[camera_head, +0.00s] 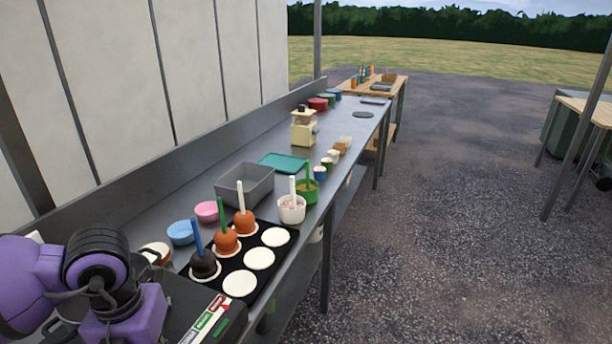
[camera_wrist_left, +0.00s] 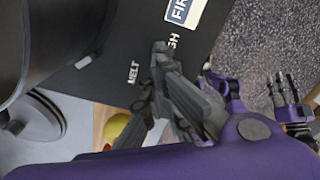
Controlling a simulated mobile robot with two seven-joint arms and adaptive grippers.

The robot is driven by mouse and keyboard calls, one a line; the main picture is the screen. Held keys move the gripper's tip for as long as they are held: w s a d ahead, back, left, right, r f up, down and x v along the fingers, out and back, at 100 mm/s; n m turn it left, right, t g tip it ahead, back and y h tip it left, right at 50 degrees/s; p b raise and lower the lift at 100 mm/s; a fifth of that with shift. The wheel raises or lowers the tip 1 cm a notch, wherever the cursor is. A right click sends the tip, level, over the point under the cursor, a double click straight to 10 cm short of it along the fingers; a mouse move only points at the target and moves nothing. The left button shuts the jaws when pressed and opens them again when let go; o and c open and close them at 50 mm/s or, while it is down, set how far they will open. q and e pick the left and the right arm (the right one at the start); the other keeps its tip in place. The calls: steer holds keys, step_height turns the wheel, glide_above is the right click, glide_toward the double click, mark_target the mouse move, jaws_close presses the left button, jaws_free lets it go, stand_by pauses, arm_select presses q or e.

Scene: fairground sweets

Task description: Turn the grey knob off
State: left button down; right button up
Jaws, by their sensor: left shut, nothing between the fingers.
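In the left wrist view a black panel (camera_wrist_left: 105,84) carries the white word MELT, a second word partly covered by my left gripper, and a cut-off white label. I cannot make out the grey knob for certain; my left gripper (camera_wrist_left: 162,50) covers part of the panel near the words. That gripper is shut with nothing in it, its dark fingers close over the panel; I cannot tell whether they touch anything. In the head view a black box (camera_head: 232,330) with a coloured label strip stands at the bottom, beside my purple left arm.
A black tray (camera_head: 212,271) with toffee apples and white discs lies just beyond the box. A grey bin (camera_head: 244,186), small bowls and a cream machine (camera_head: 303,128) stand further along the steel counter. In the wrist view a dark round vessel (camera_wrist_left: 48,35) is close at upper left.

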steer(key=shift+s+d+f, duration=0.1)
steer(key=shift+s, duration=0.35)
